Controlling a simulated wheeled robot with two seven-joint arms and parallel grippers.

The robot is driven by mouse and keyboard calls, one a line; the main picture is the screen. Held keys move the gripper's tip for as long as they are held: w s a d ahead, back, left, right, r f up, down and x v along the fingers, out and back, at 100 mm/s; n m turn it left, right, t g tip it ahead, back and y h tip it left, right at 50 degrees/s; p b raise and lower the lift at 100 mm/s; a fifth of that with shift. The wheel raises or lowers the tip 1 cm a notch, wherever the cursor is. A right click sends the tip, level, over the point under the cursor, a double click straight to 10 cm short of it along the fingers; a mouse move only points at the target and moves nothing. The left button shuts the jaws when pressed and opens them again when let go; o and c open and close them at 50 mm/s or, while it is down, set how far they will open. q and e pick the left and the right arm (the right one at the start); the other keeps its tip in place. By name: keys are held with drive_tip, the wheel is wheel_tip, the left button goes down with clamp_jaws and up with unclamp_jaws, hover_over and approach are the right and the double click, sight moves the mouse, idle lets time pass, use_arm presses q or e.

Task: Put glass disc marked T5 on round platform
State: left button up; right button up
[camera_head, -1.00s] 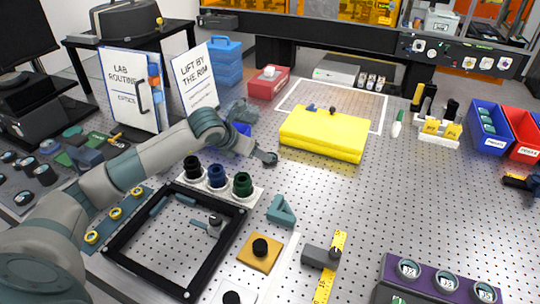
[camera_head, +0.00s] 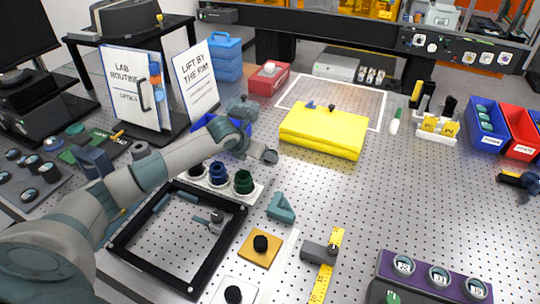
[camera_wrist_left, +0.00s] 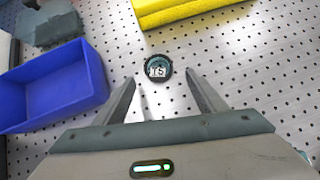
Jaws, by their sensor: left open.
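The glass disc marked T5 (camera_wrist_left: 158,68), a small dark-rimmed round piece, lies on the perforated table in the left wrist view. My left gripper (camera_wrist_left: 158,85) is open and empty, its fingers on either side of the near side of the disc, with gaps on both sides. In the head view my left arm reaches in from the left, its hand (camera_head: 262,154) near the yellow block; the fingers and the disc are not clear there. I cannot pick out the round platform with certainty. My right gripper is not in view.
A blue bin (camera_wrist_left: 50,86) stands left of the gripper and a yellow block (camera_head: 324,132) beyond it. A black square frame (camera_head: 235,240), a teal angled piece (camera_head: 281,208) and a purple rack of labelled discs (camera_head: 425,282) stand nearer.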

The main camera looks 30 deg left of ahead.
use_arm(q)
drive_tip(key=shift+w+f+p, duration=0.25)
drive_tip(key=shift+w+p, duration=0.4)
drive_tip(key=shift+w, duration=0.05)
drive_tip(key=shift+p+x, duration=0.45)
drive_tip(key=shift+x, duration=0.5)
drive_tip(key=shift+w+f, duration=0.4)
drive_tip(key=shift+f, duration=0.15)
drive_tip(key=c, duration=1.3)
drive_tip(key=shift+o, duration=0.2)
drive_tip(key=shift+r, duration=0.1)
